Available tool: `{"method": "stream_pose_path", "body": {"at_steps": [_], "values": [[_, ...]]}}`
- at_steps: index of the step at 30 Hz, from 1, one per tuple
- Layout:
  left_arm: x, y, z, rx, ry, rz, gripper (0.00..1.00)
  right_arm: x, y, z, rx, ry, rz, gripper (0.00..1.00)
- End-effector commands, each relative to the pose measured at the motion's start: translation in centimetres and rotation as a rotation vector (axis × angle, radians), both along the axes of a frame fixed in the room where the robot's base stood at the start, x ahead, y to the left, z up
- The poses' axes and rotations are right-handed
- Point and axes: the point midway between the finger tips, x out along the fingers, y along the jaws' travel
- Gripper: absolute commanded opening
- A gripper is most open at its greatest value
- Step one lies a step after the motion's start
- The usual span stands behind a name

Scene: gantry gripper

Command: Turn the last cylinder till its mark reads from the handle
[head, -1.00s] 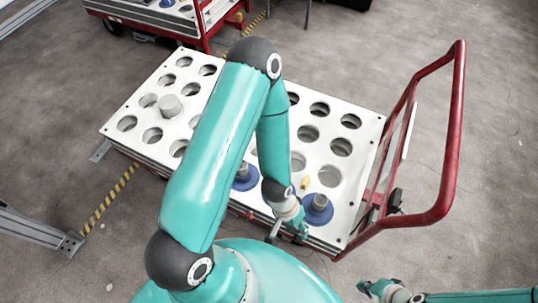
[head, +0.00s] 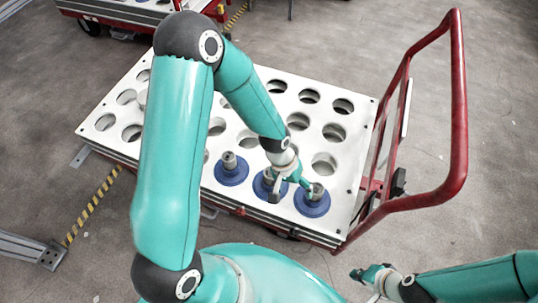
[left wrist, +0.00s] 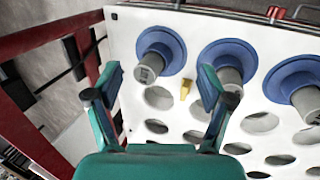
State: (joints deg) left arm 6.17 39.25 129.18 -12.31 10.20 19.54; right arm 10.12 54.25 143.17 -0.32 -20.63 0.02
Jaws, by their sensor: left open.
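Three grey cylinders with blue flanges stand along the front row of the white perforated plate (head: 105,140): a left one (head: 231,170), a middle one (head: 262,192) and the one nearest the handle (head: 313,205). My open left gripper (head: 292,190) hangs over the middle and handle-side cylinders, partly hiding the middle one. In the left wrist view, the handle-side cylinder (left wrist: 151,62) shows between the open fingers (left wrist: 162,98), beyond them; small dark marks on its end are unreadable. The right finger overlaps the middle cylinder (left wrist: 228,62). My right gripper (head: 368,275) is low, off the cart.
The red handle (head: 460,110) rises at the cart's right end. A small yellow piece (left wrist: 185,88) is on the plate beside the handle-side cylinder. The plate has several empty holes. Another red cart (head: 105,12) stands behind; open floor lies right of the handle.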

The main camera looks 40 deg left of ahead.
Motion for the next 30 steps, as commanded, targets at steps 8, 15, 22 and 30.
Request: {"method": "stream_pose_path", "body": {"at_steps": [8, 15, 22, 30], "values": [[5.1, 8.1, 2.4, 0.208, 0.034, 0.15, 0.81, 0.0, 0.0, -9.8, 0.0, 0.0, 0.0, 0.0], [5.0, 11.4, 5.1, 0.302, 0.058, 0.24, 0.81, 0.0, 0.0, -11.5, 0.0, -0.001, 0.0, 0.0], [4.9, 11.5, 3.0, 0.308, 0.065, 0.242, 0.81, 0.0, 0.0, -11.9, 0.0, -0.001, 0.0, 0.0], [4.9, 11.4, -2.3, 0.306, 0.066, 0.24, 0.81, 0.0, 0.0, -13.3, 0.0, -0.001, 0.0, 0.0]]}}
